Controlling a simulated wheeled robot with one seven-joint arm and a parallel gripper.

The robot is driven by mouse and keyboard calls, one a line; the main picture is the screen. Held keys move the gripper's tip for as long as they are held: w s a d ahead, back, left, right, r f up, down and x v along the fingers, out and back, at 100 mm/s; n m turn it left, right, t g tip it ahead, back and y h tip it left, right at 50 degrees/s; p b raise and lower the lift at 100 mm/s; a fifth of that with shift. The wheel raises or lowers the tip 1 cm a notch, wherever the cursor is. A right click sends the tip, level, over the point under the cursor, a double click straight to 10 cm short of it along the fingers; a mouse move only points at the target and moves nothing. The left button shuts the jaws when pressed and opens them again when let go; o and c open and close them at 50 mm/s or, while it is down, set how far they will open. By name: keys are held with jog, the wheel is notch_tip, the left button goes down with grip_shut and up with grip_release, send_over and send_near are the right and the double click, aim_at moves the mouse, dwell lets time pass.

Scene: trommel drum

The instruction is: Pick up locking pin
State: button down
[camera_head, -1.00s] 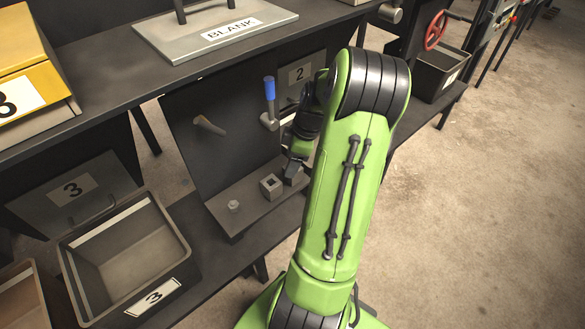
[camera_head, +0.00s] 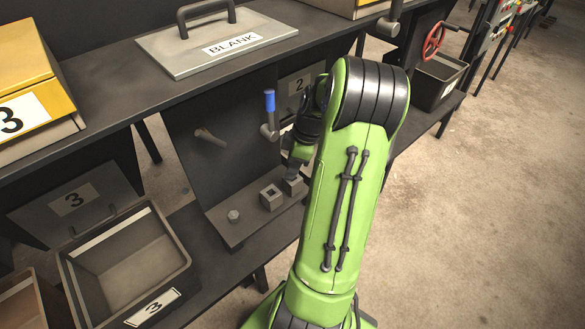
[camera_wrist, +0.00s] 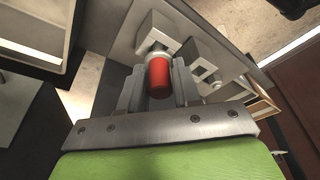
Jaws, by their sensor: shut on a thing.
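The locking pin (camera_wrist: 158,77) shows a red cylindrical end in the wrist view. My gripper (camera_wrist: 157,90) is shut on it, one grey finger on each side. A grey square block (camera_wrist: 153,30) lies just beyond the pin; I cannot tell whether the pin's far end is still in it. In the head view my gripper (camera_head: 291,174) is just above that block (camera_head: 293,186), and my arm covers part of the area. The pin cannot be made out there.
A block with a square hole (camera_head: 271,198) and a small nut-like piece (camera_head: 233,216) sit on the same plate. A blue-handled lever (camera_head: 269,103) stands close behind my gripper. A shelf with a BLANK-labelled lid (camera_head: 215,42) overhangs. An empty bin marked 3 (camera_head: 185,262) is at left.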

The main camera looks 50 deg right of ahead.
notch_tip(320, 180, up, 5)
jog(key=shift+r+p, duration=0.1)
jog(key=shift+p, duration=0.75)
jog(key=s+a, duration=0.2)
jog(key=s, duration=0.6)
jog(key=s+a, duration=0.2)
jog(key=s, duration=0.7)
jog(key=shift+s, duration=0.3)
